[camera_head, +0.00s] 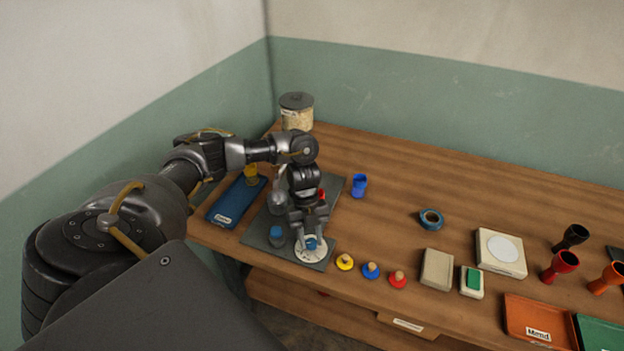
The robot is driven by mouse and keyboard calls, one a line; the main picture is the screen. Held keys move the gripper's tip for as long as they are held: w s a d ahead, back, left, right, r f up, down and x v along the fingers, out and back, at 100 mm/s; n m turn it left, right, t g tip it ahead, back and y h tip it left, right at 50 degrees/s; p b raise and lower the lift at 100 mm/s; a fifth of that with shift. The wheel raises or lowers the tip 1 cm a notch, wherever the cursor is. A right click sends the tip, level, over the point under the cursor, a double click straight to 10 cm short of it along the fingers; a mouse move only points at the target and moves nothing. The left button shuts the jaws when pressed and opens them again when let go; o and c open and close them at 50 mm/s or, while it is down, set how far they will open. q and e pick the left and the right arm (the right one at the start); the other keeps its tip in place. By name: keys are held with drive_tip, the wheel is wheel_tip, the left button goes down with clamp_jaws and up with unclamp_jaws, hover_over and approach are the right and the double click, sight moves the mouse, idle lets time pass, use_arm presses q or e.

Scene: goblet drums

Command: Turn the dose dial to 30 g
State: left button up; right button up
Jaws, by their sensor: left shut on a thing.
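The dose dial is a round white plate (310,254) with a blue knob (311,243) in its middle. It sits at the near end of a dark grey board (259,236) on the wooden table. My left gripper (308,236) points down over the dial from above and is shut on the blue knob. The marks on the plate are too small to read, so I cannot tell the setting. My right gripper is not in view.
Yellow (345,262), blue (371,271) and red (397,280) knobbed pieces lie to the right. A blue cup (359,185) stands behind. The table's middle back is clear.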

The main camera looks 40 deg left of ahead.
use_arm(q)
drive_tip(key=shift+w+r, duration=0.15)
drive_tip(key=shift+w, duration=0.1)
idle(0.3)
drive_tip(key=o, duration=1)
drive_tip(key=shift+c, duration=0.2)
drive_tip(key=v, duration=1)
drive_tip(key=shift+a+r, duration=0.2)
drive_tip(key=shift+w, duration=0.2)
